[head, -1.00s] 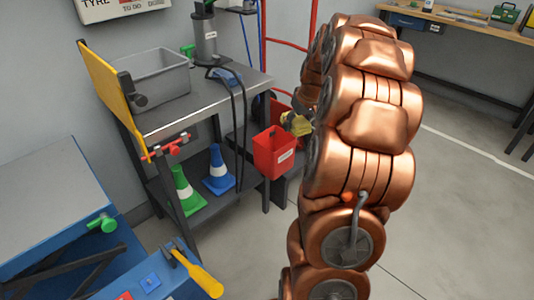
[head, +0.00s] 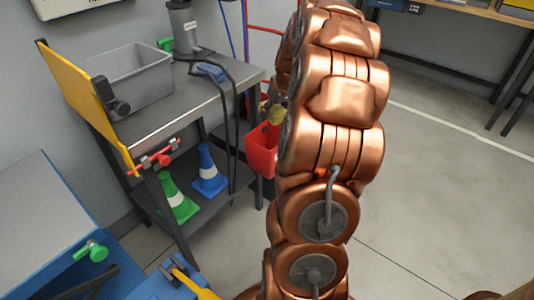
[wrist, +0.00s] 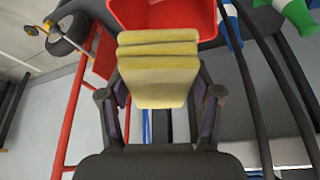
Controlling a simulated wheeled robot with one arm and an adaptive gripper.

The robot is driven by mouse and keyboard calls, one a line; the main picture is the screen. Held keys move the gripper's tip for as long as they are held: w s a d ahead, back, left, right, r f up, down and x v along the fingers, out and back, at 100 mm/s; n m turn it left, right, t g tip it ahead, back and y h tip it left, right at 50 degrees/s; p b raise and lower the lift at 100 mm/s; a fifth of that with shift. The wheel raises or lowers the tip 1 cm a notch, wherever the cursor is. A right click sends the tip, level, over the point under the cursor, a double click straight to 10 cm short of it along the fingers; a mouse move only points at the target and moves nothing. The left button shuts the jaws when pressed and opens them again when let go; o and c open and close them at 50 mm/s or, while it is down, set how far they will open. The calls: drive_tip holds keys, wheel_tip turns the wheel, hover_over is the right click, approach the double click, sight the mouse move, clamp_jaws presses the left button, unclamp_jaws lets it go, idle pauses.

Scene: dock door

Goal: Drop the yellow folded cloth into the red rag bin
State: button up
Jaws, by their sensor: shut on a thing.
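The yellow folded cloth (wrist: 158,75) is a thick stack of folds held between the two fingers of my gripper (wrist: 160,98). The red rag bin (wrist: 190,14) shows behind the cloth at the top of the wrist view, with part of its inside visible. The cloth covers part of the near side of the bin. In the head view the cloth (head: 276,116) is at the bin's upper right edge, partly hidden by my arm. The bin (head: 260,152) is beside the cart, its right side hidden by my arm. I cannot tell whether cloth and bin touch.
A grey metal cart (head: 205,98) carries a grey tub (head: 140,85) and a canister (head: 186,28). A green cone (head: 175,200) and a blue cone (head: 208,172) stand on its lower shelf. Black hoses (head: 236,130) hang near the bin. Red rails (wrist: 76,110) stand close to my gripper. Floor at right is clear.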

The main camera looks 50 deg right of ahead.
drive_tip(key=shift+f+b, duration=0.5)
drive_tip(key=shift+f, duration=1.35)
drive_tip(key=o, duration=1.2)
drive_tip(key=shift+s, duration=0.1)
drive_tip(key=v, duration=1.2)
